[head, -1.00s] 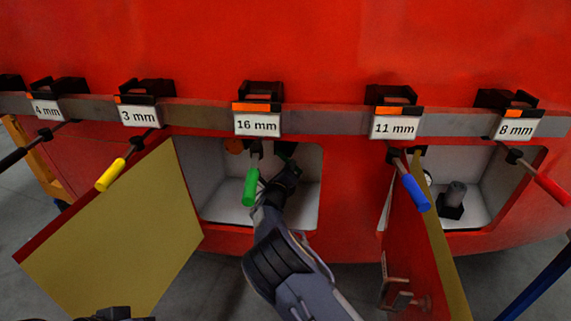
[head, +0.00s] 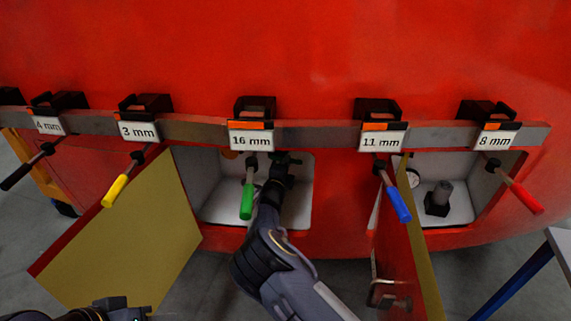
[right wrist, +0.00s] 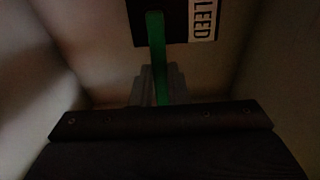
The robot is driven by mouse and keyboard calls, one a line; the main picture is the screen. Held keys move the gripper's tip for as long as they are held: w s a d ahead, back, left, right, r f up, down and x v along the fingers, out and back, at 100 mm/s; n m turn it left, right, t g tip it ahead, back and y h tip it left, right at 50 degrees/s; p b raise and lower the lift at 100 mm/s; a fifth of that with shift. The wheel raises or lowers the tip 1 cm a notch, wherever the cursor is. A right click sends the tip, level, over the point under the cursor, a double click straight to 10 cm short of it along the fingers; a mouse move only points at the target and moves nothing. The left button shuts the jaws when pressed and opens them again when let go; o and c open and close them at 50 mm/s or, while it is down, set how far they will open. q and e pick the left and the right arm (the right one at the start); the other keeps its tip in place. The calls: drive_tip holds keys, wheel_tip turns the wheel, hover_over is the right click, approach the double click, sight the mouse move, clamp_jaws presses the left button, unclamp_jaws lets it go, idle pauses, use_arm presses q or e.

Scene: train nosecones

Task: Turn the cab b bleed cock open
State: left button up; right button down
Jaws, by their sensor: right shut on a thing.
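The bleed cock's green lever (right wrist: 157,60) shows in the right wrist view, in front of a dark plate with a white label reading "LEED", its first part cut off. In the head view a dark green bit of the cock (head: 292,160) shows at the gripper's tip, inside the left compartment. My right gripper (head: 281,163) reaches into this compartment and is shut on the lever; its wide dark edge also fills the lower right wrist view (right wrist: 160,121). The lever's lower end and the fingertips are mostly hidden. Only a dark part of my left arm shows at the bottom left.
A rail (head: 308,134) crosses above the openings with labelled hanging tools; the green-handled one (head: 247,201) hangs just left of my right arm. Open doors stand left (head: 125,235) and right (head: 398,240) of the compartment. The right compartment (head: 458,207) holds a gauge and a dark fitting.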

idle(0.5)
drive_tip(key=c, duration=1.4)
unclamp_jaws()
drive_tip(key=shift+s, duration=0.1)
drive_tip(key=v, duration=0.7)
drive_tip(key=shift+s+a+b, duration=0.15)
drive_tip(key=shift+s+b, duration=0.15)
drive_tip(key=shift+b, duration=0.05)
